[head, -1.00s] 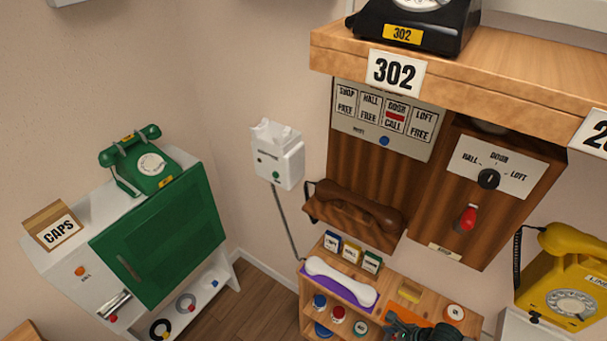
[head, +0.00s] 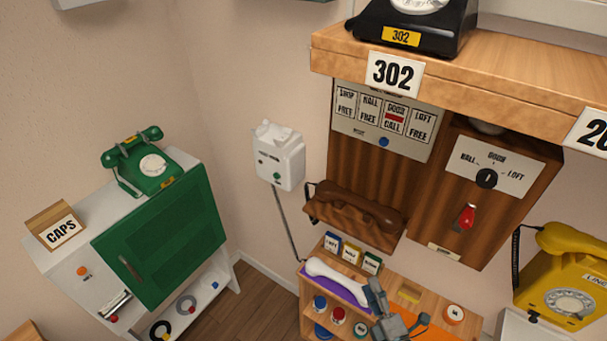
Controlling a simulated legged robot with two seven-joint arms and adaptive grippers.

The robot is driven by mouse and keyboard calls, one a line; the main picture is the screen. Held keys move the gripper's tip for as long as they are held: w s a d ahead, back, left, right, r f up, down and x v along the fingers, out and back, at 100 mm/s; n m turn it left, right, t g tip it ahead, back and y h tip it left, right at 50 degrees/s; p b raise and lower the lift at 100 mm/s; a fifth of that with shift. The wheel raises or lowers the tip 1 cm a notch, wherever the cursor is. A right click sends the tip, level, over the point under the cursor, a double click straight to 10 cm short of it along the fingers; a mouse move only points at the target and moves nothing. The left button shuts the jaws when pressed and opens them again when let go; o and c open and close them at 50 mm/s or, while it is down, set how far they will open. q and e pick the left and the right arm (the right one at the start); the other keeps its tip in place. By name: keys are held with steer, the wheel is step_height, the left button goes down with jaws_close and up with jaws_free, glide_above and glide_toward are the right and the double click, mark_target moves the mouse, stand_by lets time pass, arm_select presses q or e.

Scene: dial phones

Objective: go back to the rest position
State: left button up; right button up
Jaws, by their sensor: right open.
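My right gripper (head: 384,308) shows at the bottom of the head view, in front of the small wooden shelf unit (head: 434,288). It is open, and I see nothing held in it. It overlaps the right end of the white handset (head: 335,281) in the picture; I cannot tell whether they touch. The handset lies on a purple pad. The gripper also covers part of an orange pad (head: 424,319). My left gripper is not in view.
Above stands a wooden shelf (head: 500,82) with a black phone (head: 416,25). Below it are a brown handset (head: 355,212) and a switch box (head: 492,195). A yellow phone (head: 563,275) is at right, a green phone (head: 145,162) on the left cabinet. Floor shows between them.

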steer(key=s+d+f+m+g+h, duration=0.3)
steer(key=d+f+m+g+h, duration=0.15)
steer(key=f+m, duration=0.3)
steer(key=s+d+f+m+g+h, duration=0.3)
steer(key=d+f+m+h, duration=0.25)
steer(key=m, duration=0.35)
steer(key=s+a+f+m+g+y, duration=0.25)
steer(key=s+f+g, duration=0.2)
steer(key=s, duration=0.25)
steer(key=s+a+f+m+g+y, duration=0.1)
steer(key=s+a+f+g, duration=0.35)
steer(key=s, duration=0.25)
steer(key=s+f, duration=0.3)
steer(key=f, duration=1.3)
steer(key=s+d+f, duration=0.1)
steer(key=s+f, duration=0.2)
steer(key=f, duration=1.3)
steer(key=shift+s+d+f+g, duration=0.2)
steer(key=shift+f+g, duration=0.2)
steer(key=shift+g, duration=0.05)
